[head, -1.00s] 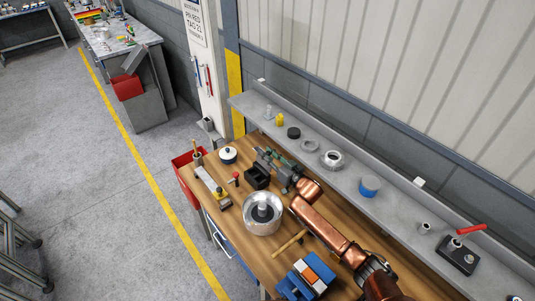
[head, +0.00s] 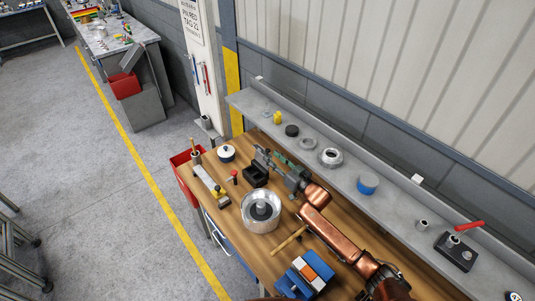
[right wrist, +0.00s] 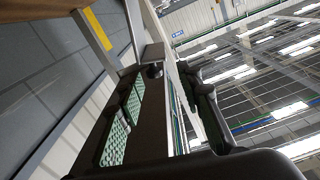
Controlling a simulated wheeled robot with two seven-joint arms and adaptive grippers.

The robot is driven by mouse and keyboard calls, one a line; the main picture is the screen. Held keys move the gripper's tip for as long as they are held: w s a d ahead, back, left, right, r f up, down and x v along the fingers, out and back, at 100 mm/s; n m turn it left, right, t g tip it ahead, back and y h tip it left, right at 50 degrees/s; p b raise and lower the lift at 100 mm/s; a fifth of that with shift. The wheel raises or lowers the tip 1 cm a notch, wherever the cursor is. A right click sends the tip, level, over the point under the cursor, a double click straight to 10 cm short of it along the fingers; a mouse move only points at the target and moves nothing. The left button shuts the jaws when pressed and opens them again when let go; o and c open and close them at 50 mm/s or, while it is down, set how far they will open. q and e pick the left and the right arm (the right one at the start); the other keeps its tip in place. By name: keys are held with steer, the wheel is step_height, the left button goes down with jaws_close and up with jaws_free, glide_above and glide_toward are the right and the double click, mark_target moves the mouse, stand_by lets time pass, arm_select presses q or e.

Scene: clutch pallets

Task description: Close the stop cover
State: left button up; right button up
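A small black open-topped box (head: 255,177) stands on the wooden bench. I cannot tell for sure whether its raised dark part is the stop cover. A small red-topped piece (head: 232,176) stands to its left. My right gripper (head: 268,158) is just behind and above the box, with green pads on its fingers. In the right wrist view its fingers (right wrist: 165,105) are spread, with nothing between them. The box does not show clearly in that view. My left gripper is not in view.
A metal bowl-like housing (head: 262,211), a wooden-handled tool (head: 289,240) and a blue block fixture (head: 305,275) are on the bench. A white-lidded pot (head: 227,153) stands at the far end. A grey shelf (head: 395,200) with several parts runs along the wall side.

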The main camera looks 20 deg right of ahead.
steer(key=v, duration=0.7)
steer(key=shift+a+f, duration=0.1)
